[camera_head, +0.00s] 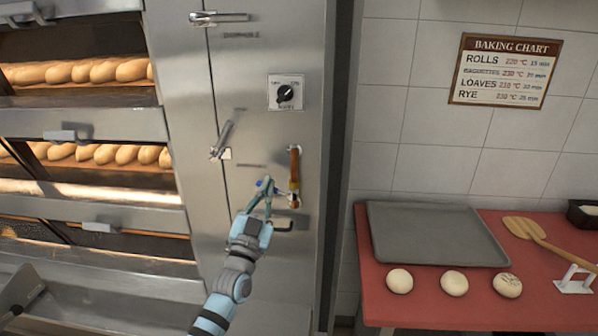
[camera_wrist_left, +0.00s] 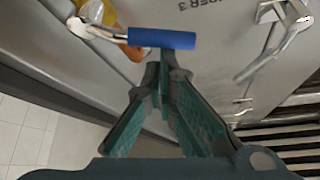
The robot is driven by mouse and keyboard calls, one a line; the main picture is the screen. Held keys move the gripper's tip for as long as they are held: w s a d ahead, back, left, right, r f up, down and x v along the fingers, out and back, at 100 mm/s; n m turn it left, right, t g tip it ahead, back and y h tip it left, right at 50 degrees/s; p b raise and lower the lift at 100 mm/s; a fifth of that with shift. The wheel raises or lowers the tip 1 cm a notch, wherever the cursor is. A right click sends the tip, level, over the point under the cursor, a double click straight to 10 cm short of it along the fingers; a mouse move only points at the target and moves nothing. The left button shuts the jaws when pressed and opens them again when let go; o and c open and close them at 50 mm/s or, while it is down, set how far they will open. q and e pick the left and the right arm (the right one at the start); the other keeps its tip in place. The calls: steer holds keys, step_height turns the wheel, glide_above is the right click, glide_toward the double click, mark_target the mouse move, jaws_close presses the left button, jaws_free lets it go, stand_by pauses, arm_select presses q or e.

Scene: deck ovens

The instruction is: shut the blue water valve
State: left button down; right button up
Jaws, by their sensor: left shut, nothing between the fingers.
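The blue valve handle (camera_wrist_left: 162,38) shows in the left wrist view as a blue sleeve on a metal lever. The lever meets a brass-coloured fitting (camera_wrist_left: 106,14) at the picture's top left. In the head view only a bit of the blue handle (camera_head: 262,183) shows at my fingertips, left of an upright orange-brown pipe (camera_head: 294,168) on the steel panel. My left gripper (camera_head: 266,191) is shut and empty, its fingertips at the handle. In the wrist view the gripper (camera_wrist_left: 160,68) tips lie just below the blue sleeve; I cannot tell if they touch it. My right gripper is out of view.
A steel lever handle (camera_head: 222,140) and a dial (camera_head: 285,93) are on the panel above. Oven decks with bread (camera_head: 90,70) are at the left. A red table (camera_head: 375,290) at the right holds a grey tray (camera_head: 435,235), dough balls (camera_head: 453,283) and a wooden peel (camera_head: 540,238).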

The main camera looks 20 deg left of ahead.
arm_select(q)
steer(key=shift+s+a+f+n+g+y+p, duration=0.15)
steer(key=shift+f+n+y, duration=0.25)
steer(key=shift+n+y, duration=0.65)
steer(key=shift+w+a+f+n+g+y+p, duration=0.15)
steer(key=shift+f+n+y, duration=0.4)
steer(key=shift+n, duration=0.95)
steer(key=shift+s+a+f+n+y+p, duration=0.1)
steer(key=shift+a+f+n+y+p, duration=0.2)
steer(key=shift+n+y, duration=0.8)
steer(key=shift+d, duration=0.1)
